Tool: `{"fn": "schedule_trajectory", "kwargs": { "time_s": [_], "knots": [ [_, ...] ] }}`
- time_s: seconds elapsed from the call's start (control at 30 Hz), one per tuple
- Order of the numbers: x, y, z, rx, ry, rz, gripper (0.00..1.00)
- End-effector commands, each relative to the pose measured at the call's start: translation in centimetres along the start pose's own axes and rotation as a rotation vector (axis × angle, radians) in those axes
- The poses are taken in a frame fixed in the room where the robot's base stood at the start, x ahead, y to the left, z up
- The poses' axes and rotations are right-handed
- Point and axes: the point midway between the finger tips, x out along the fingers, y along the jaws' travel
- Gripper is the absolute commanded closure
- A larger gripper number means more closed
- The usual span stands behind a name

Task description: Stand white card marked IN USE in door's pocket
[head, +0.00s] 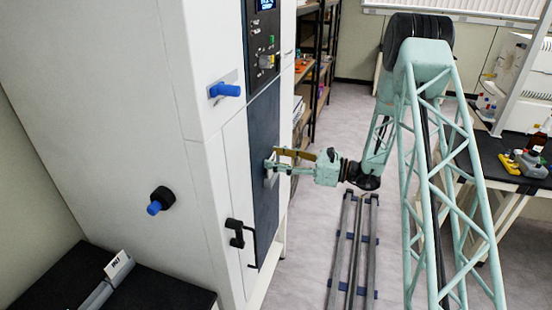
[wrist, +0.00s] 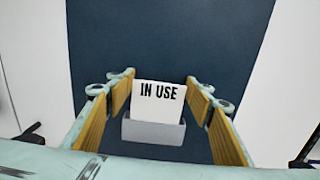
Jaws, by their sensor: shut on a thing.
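The white card marked IN USE (wrist: 159,98) stands upright between my fingertips in the wrist view, against the dark blue door panel (wrist: 235,40). The door's grey pocket (wrist: 153,132) is directly below it, and its front wall hides the card's lower edge. I cannot tell how deep the card sits. My gripper (wrist: 160,92) has its yellow-padded fingers at the card's left and right edges and is shut on it. In the head view, my gripper (head: 272,166) is up against the door panel (head: 264,120), and the card is too small to make out clearly.
The white freeze dryer cabinet (head: 120,80) has a blue-handled valve (head: 226,90), a blue-tipped knob (head: 157,203) and a black door handle (head: 236,232). A black bench (head: 165,288) at lower left bears a grey holder with a small white card (head: 118,265). Floor rails (head: 352,250) lie right of the cabinet.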

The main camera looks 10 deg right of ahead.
Motion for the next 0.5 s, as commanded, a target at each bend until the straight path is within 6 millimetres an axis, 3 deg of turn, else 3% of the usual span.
{"fn": "schedule_trajectory", "kwargs": {
  "time_s": [0.5],
  "knots": [
    [0.0,0.0,-1.2,0.0,0.0,0.0,0.67]
  ]
}}
